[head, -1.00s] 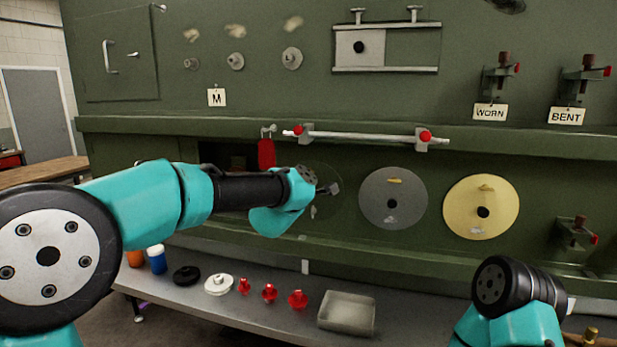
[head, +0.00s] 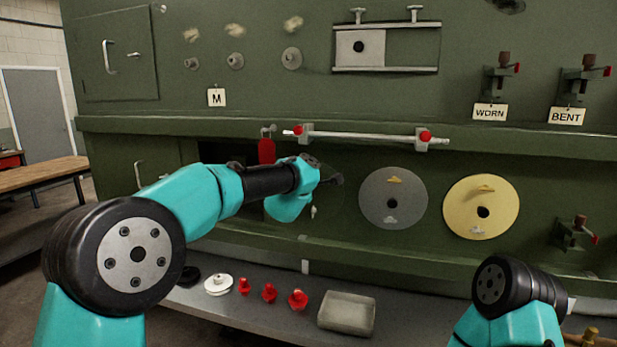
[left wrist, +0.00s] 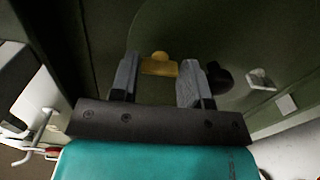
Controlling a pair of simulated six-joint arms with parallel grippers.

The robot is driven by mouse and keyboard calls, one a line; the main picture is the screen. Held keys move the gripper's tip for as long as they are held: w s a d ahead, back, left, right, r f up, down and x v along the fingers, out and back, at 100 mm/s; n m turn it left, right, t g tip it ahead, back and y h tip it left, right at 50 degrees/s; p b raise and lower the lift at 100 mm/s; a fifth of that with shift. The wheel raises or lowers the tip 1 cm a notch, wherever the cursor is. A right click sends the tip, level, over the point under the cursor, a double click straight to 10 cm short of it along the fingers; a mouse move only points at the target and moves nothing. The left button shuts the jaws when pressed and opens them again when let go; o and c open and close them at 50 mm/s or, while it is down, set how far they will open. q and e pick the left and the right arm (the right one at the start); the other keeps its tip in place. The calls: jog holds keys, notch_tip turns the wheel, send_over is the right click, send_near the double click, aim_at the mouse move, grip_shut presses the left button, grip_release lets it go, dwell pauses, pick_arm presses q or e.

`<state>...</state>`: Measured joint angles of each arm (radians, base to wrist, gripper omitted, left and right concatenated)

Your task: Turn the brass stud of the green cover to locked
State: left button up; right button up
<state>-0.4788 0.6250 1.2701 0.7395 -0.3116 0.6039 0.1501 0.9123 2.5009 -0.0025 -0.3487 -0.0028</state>
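The green cover (left wrist: 238,95) is a round disc, the same colour as the wall; in the head view my left arm hides much of it. Its brass stud (left wrist: 160,68) shows in the left wrist view as a small brass bar with a rounded tab. My left gripper (left wrist: 158,75) has its two grey fingers apart, one on each side of the stud; I cannot tell whether they touch it. In the head view the left gripper (head: 336,179) is at the cover and hides the brass stud. The right arm shows at lower right, its gripper out of view.
A grey disc (head: 373,208) and a yellow disc (head: 499,217) are to the right. A red tag (head: 266,150) and a rod (head: 365,137) are above. A shelf below holds red parts and a tray (head: 347,313).

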pick_arm(q)
jog(key=c, duration=0.5)
jog(key=shift+m, duration=0.3)
jog(key=m, duration=0.6)
jog(key=shift+m, duration=0.3)
jog(key=m, duration=1.1)
